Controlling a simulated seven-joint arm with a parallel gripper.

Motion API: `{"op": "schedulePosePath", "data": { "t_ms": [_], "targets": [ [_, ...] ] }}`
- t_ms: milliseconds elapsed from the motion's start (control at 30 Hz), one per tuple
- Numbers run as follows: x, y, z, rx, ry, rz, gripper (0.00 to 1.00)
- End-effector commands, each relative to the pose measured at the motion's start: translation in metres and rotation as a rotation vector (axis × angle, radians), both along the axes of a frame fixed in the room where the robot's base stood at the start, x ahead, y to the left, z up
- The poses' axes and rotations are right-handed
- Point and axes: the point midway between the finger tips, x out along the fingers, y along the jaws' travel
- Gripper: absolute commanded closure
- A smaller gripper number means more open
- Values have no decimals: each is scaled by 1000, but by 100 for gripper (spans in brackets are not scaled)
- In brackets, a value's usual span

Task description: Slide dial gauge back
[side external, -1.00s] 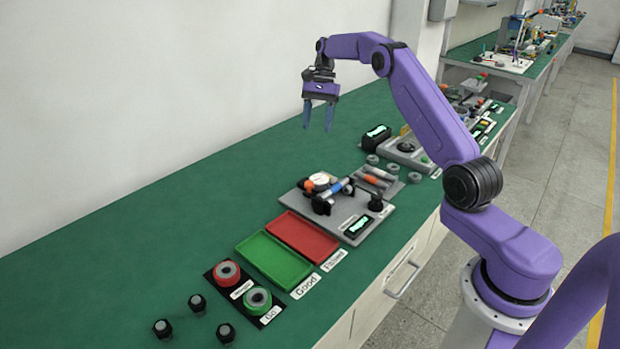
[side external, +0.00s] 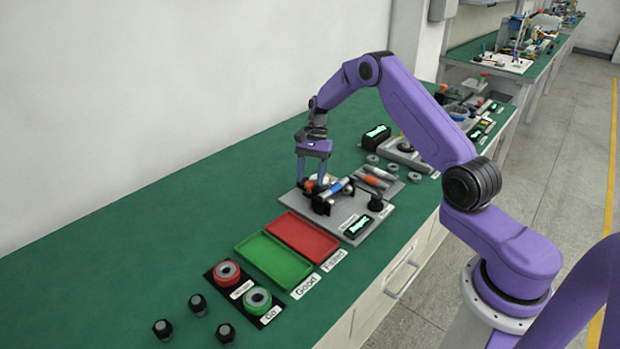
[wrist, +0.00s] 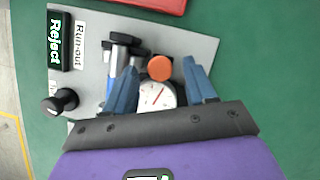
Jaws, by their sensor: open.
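The dial gauge (wrist: 156,95) has a white round face with a red needle and an orange cap (wrist: 160,68). It sits on the grey run-out plate (wrist: 196,45), beside a blue and silver shaft fixture (wrist: 112,82). In the side view my gripper (side external: 313,183) reaches down over the gauge and largely hides it. In the wrist view the blue fingers of my gripper (wrist: 162,84) are spread apart, one on each side of the gauge. I cannot tell whether either finger touches it.
A black knob (wrist: 62,101) and a "Reject" display (wrist: 58,41) stand on the plate. The red tray (side external: 301,237) and green tray (side external: 273,258) lie in front. Rollers (side external: 377,177) lie behind the plate. The bench toward the wall is clear.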

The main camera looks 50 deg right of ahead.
Motion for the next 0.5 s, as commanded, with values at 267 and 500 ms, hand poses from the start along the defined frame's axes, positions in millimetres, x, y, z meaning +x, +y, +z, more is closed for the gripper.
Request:
{"op": "schedulePosePath", "data": {
  "t_ms": [267,500],
  "targets": [
    [-2,4,-9,0,0,1,45],
    [-2,4,-9,0,0,1,67]
  ]
}}
